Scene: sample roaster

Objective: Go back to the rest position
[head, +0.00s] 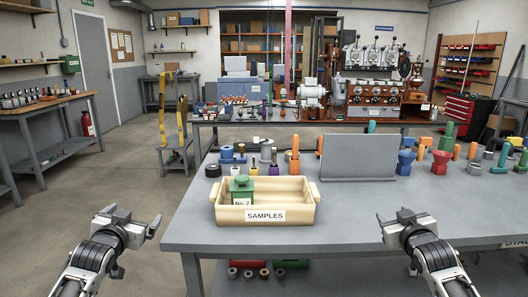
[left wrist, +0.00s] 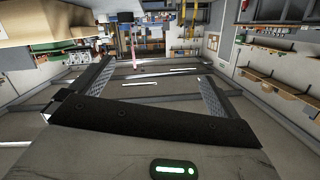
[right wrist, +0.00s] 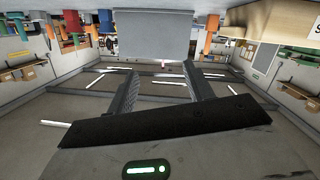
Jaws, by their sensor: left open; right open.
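My left gripper (head: 133,221) is open and empty in the head view, to the left of the grey table and in front of it. Its spread fingers also show in the left wrist view (left wrist: 150,85). My right gripper (head: 405,222) is open and empty over the front part of the table, right of the tray. Its two fingers stand apart in the right wrist view (right wrist: 162,90). Both grippers are clear of all objects.
A cream tray labelled SAMPLES (head: 290,214) stands on the grey table (head: 350,215), holding a green container labelled No. 2 (head: 242,188). A grey upright panel (head: 358,157) stands behind. Several coloured parts line the table's back and right. The table's front middle is clear.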

